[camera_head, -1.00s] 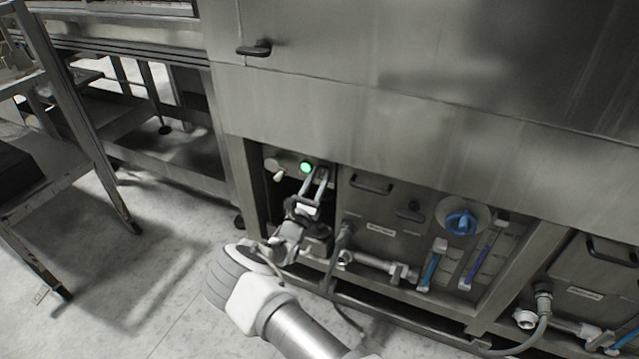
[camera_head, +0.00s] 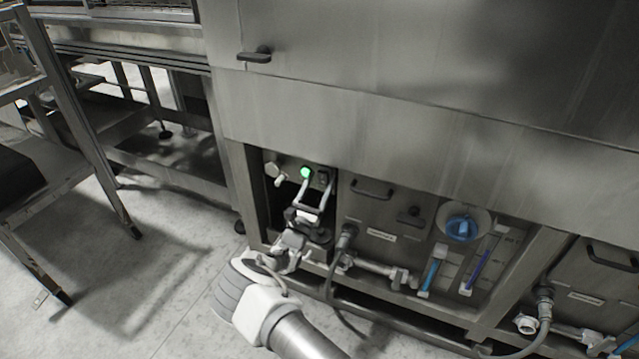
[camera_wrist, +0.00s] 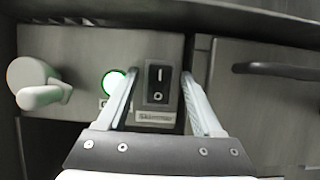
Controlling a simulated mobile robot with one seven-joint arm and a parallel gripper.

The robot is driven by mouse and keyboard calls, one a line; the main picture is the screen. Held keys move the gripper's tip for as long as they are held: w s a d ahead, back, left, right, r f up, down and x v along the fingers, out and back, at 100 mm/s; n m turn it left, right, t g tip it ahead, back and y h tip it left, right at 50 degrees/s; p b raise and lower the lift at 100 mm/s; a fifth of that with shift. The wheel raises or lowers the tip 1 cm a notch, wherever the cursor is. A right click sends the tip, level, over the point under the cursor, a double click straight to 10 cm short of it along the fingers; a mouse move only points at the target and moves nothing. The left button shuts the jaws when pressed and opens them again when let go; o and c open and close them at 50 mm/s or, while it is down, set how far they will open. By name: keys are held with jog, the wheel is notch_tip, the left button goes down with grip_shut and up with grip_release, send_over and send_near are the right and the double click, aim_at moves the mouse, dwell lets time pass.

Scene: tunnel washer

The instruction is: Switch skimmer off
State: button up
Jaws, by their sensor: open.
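The skimmer switch (camera_wrist: 158,82) is a black rocker marked I and O, above a label (camera_wrist: 156,116) that appears to read "Skimmer". A round green lamp (camera_wrist: 115,84) glows just left of it, and it also shows in the head view (camera_head: 306,172). My gripper (camera_wrist: 158,80) is open, its two pale fingers on either side of the switch in the wrist view, with nothing between them. In the head view my gripper (camera_head: 314,184) reaches into the recess under the machine, close to the panel. I cannot tell whether the fingertips touch it.
A grey-white knob with a lever (camera_wrist: 38,84) sits left of the lamp. A panel with a dark handle (camera_head: 372,187) is to the right, with a blue dial (camera_head: 462,229) and hoses beyond. A metal rack (camera_head: 70,150) stands at left, with bare floor before it.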

jog(key=p+v, duration=0.3)
jog(key=v, duration=1.4)
jog(key=shift+s+p, duration=0.2)
jog(key=shift+p, duration=0.15)
jog(key=shift+a+f, duration=0.1)
jog(key=w+d+r+m+g+h, duration=0.2)
jog(key=d+r+m+g+h, duration=0.6)
jog(key=d+r+m+g, duration=0.6)
jog(key=s+d+r+m+g+y, duration=0.5)
jog(key=s+d+r+m+g, duration=0.3)
jog(key=d, duration=0.3)
jog(key=s+r+m+t+y, duration=0.3)
jog(key=s+r+m+y, duration=0.2)
jog(key=s+r, duration=0.45)
jog(key=s+r+m+t+y, duration=0.3)
jog(key=s+r+m+y, duration=0.25)
jog(key=s, duration=0.75)
notch_tip(320, 180, up, 25)
jog(key=p, duration=2.5)
jog(key=shift+d+r, duration=0.15)
jog(key=shift+n, duration=0.25)
